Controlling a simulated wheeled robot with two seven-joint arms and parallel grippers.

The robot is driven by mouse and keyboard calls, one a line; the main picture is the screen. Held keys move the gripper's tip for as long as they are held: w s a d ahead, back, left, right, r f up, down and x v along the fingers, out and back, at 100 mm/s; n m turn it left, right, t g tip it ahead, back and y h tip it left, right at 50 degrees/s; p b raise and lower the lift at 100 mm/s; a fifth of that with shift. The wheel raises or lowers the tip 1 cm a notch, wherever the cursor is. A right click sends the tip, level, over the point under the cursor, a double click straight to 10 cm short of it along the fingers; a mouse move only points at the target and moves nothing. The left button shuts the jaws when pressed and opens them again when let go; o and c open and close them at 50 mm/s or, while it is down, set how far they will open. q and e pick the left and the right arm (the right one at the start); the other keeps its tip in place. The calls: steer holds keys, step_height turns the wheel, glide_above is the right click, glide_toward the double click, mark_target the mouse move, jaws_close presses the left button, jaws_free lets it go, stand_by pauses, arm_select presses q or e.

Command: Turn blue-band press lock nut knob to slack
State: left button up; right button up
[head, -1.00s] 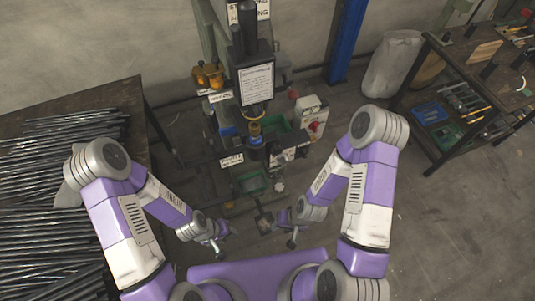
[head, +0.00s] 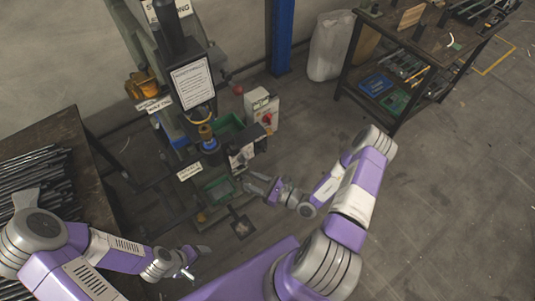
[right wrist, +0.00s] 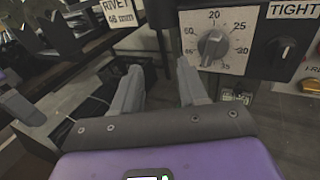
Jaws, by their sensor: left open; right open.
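The press (head: 193,80) stands left of centre in the head view, with a blue collar (head: 210,146) below its column. In the right wrist view, a black box carries a dark knob (right wrist: 284,52) under a TIGHT label (right wrist: 294,9). Left of it is a grey dial knob (right wrist: 212,45) on a white numbered plate. I cannot tell the dark knob's setting, and no SLACK label is readable. My right gripper (head: 262,186) is open and empty in front of the panel; its fingers show in the wrist view (right wrist: 160,78), left of both knobs. My left gripper (head: 197,258) is open, low and empty.
A white control box with a red knob (head: 266,118) stands right of the press. A table with dark rods (head: 40,140) is at left; a workbench (head: 410,45) is at right. The floor at right is clear.

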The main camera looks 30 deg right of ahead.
mark_target(265, 150)
steer(key=w+d+f+m+t+h, duration=0.1)
steer(key=w+d+m+t+h, duration=0.15)
steer(key=d+m+h, duration=0.5)
steer(key=shift+n+t+h, duration=0.35)
steer(key=shift+n+h, duration=0.1)
steer(key=shift+n, duration=0.5)
steer(key=w+d, duration=0.1)
steer(key=w, duration=0.1)
steer(key=w+d+b, duration=0.1)
steer(key=w, duration=0.1)
steer(key=w+d, duration=0.1)
steer(key=w, duration=0.1)
steer(key=shift+w+d+f, duration=0.15)
steer(key=shift+w, duration=0.1)
jaws_close()
